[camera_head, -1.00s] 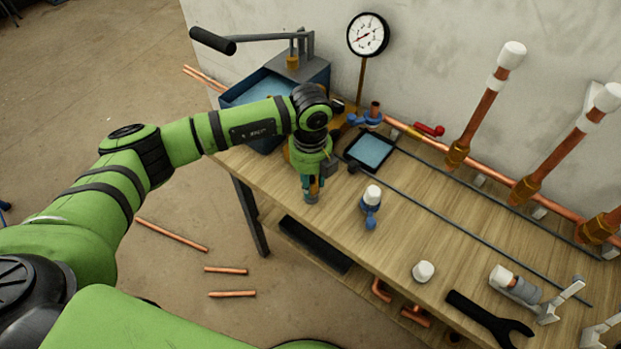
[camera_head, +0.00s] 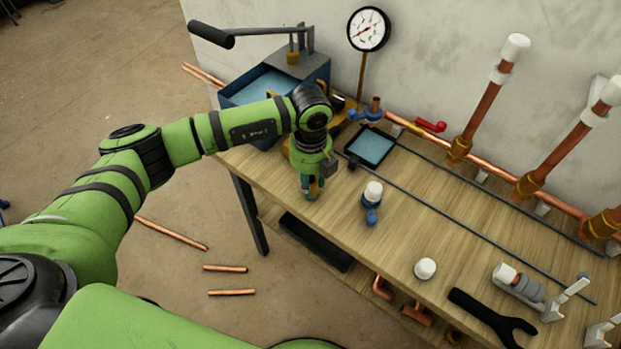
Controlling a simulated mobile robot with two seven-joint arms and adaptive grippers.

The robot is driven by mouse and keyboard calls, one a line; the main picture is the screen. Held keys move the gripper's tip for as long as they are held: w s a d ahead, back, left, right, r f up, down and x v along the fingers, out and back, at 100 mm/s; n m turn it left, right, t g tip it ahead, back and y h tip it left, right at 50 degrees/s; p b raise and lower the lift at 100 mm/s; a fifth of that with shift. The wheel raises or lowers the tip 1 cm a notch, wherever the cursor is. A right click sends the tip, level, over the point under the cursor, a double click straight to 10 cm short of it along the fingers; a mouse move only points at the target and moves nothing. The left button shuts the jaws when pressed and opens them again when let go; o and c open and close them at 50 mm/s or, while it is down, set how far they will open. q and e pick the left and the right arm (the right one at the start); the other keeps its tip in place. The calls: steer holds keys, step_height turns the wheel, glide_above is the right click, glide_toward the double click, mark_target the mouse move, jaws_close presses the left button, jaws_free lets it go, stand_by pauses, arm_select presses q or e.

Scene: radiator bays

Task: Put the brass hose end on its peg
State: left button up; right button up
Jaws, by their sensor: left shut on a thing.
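My left gripper (camera_head: 310,191) points down at the near left edge of the workbench, in front of the pump. It is shut on a small brass-orange piece (camera_head: 314,187), which shows only as a sliver between the fingers. I take this to be the brass hose end, but most of it is hidden. I cannot make out its hose or clearly pick out its peg. My right gripper is out of view.
The blue pump box (camera_head: 238,98) with its lever handle (camera_head: 213,36) stands behind my left forearm. A gauge (camera_head: 368,29), a black-rimmed tray (camera_head: 371,147), a blue valve with white cap (camera_head: 371,205) and a black wrench (camera_head: 490,318) are on the bench (camera_head: 400,240).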

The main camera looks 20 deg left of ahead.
arm_select(q)
steer(key=shift+f, duration=0.15)
steer(key=o, duration=1)
step_height(320, 180, up, 12)
steer(key=shift+r, duration=0.1)
